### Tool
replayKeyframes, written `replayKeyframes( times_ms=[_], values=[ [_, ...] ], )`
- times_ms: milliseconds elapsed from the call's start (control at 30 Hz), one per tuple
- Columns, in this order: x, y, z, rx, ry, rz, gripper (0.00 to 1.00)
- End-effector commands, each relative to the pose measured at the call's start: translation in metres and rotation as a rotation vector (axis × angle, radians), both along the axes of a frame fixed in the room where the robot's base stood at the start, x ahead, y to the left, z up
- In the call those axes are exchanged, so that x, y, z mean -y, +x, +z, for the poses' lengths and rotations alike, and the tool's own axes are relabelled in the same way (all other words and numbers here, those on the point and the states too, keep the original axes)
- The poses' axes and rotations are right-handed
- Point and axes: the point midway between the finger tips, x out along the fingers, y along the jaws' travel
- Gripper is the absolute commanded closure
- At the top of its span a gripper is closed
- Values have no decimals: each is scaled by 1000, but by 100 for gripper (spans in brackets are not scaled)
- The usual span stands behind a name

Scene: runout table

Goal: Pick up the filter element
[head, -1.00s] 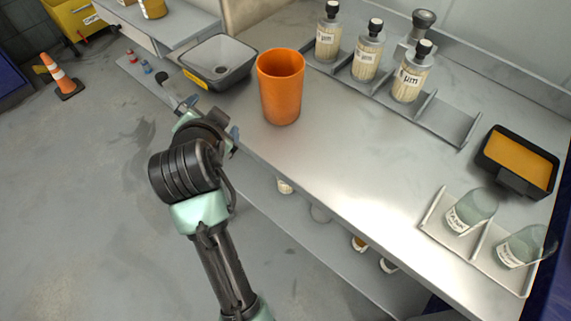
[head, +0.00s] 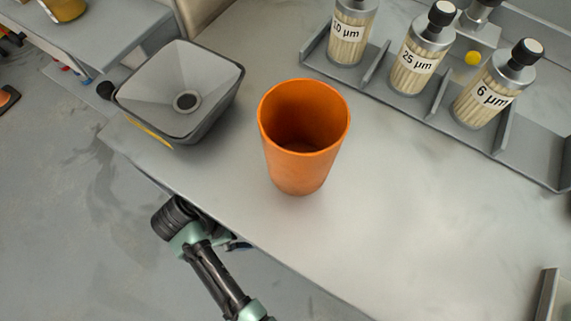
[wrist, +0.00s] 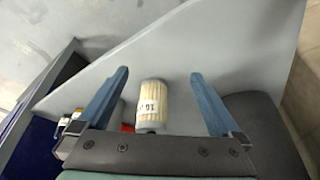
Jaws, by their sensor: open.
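In the wrist view a pale pleated cylinder (wrist: 152,105) with a white label reading "10" appears between the two blue fingers of my gripper (wrist: 160,74). It looks like a filter element. The fingers are apart, and a gap shows on each side of it. Its lower end is partly hidden by the gripper body. In the head view my gripper is not clearly visible; my arm goes down beside the table's front edge. Three filter bottles with black caps, labelled 10 µm (head: 352,35), 25 µm (head: 414,55) and 6 µm (head: 492,88), stand in a divided rack on the table.
An orange cup (head: 300,150) stands near the front edge of the grey table (head: 390,190). A grey square funnel basin (head: 175,95) is left of it. The tabletop right of the cup is clear.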

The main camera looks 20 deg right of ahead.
Motion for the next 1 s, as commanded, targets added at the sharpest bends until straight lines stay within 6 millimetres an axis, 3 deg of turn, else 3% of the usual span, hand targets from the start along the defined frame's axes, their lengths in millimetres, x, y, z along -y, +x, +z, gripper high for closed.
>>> replayKeyframes(
  times_ms=[167, 400, 733, 900, 1000],
  values=[
    [20, -7, -5, -14, -10, -23, 0],
    [66, -7, -5, -12, -8, -22, 0],
    [95, -6, -4, -11, -8, -18, 0],
    [125, -7, -4, -10, -8, -20, 0],
    [129, -7, -23, -13, -8, -16, 0]
  ],
)
